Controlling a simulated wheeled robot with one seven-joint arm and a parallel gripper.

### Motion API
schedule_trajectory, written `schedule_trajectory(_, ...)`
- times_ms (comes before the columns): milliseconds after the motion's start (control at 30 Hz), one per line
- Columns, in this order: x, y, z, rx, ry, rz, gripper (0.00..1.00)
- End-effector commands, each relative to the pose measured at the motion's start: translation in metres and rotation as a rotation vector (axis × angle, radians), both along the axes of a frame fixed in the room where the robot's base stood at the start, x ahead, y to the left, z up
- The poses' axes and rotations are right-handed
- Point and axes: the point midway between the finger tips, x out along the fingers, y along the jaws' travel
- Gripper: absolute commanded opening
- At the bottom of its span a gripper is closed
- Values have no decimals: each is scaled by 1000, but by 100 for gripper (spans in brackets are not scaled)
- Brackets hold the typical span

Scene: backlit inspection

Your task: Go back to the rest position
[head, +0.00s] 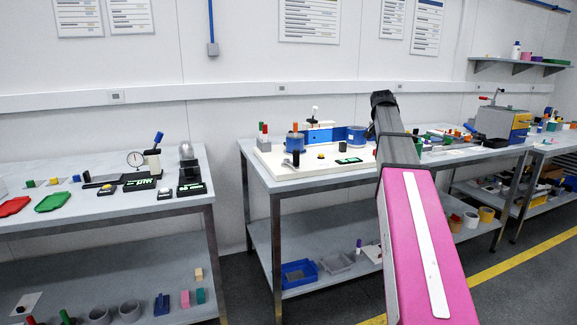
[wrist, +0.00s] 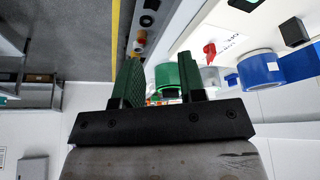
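My arm reaches out over the middle table (head: 300,182) in the head view, its pink link in front. My gripper is mostly hidden behind the arm there. In the wrist view my gripper (wrist: 160,66) shows two dark green fingers with a gap between them. It looks open, and I see nothing clearly held. A green round part (wrist: 176,73) shows beyond the fingers; it does not look gripped.
A blue fixture (head: 320,135) and blue cylinders stand on a white board (head: 290,170) on the middle table. A left table (head: 100,205) holds a dial gauge and small parts. A grey and yellow machine (head: 500,125) stands at right. Open floor with a yellow line (head: 515,262) lies right.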

Motion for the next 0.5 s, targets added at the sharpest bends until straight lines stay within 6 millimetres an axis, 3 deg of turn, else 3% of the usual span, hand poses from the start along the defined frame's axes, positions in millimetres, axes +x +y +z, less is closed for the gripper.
schedule_trajectory(267, -7, 12, -33, 5, 23, 40, 37)
schedule_trajectory(500, -19, 28, -77, 13, 55, 95, 37)
